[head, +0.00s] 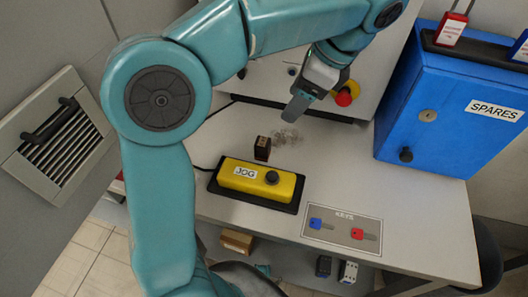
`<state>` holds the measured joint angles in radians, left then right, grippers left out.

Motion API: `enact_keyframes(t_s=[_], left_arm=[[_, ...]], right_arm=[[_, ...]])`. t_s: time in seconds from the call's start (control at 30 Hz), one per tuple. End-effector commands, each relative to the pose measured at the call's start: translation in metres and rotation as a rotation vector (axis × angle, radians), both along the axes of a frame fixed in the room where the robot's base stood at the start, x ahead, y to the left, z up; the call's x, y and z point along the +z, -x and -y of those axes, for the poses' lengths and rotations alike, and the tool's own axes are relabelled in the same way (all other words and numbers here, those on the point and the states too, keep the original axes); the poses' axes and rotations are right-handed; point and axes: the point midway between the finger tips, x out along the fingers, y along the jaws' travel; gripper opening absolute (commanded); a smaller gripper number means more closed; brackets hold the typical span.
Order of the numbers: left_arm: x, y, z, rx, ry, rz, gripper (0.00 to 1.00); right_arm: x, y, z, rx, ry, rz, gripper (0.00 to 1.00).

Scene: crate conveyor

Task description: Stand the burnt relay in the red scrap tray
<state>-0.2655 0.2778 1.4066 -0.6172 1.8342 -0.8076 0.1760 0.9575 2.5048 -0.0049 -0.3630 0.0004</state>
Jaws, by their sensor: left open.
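The burnt relay (262,148), a small dark block with a brownish face, stands on the grey bench top (342,172) behind the yellow JOG box. My left gripper (297,107) is open and empty. It hangs above the bench, above and to the right of the relay in the picture, apart from it. The red scrap tray cannot be made out in this view. My right gripper is not in view.
The yellow JOG box (240,177) lies in front of the relay. A red stop button (344,97) is close to my left gripper. A blue SPARES cabinet (440,108) stands at the right. A KEYS panel (342,228) lies front right. The bench between is mostly clear, with grey smudges.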

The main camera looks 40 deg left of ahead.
Motion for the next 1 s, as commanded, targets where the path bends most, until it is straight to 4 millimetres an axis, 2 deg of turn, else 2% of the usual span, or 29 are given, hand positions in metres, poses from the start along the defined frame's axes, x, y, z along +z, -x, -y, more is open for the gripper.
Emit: enact_keyframes(t_s=[0.17,0.43,0.53,0.77,1.0], left_arm=[[-0.028,0.004,-0.005,-0.008,0.000,0.001,0.66],[-0.085,0.016,-0.026,-0.009,0.000,0.001,0.66],[-0.098,0.018,-0.031,-0.010,0.000,0.002,0.66],[-0.110,0.020,-0.036,-0.010,0.000,0.002,0.66],[-0.145,0.026,-0.050,-0.010,0.000,0.000,0.66]], right_arm=[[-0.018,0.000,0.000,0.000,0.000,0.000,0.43],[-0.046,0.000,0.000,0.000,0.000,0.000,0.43],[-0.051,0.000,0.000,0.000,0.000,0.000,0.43],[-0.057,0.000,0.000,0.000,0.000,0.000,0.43],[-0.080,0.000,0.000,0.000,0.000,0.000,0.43]])
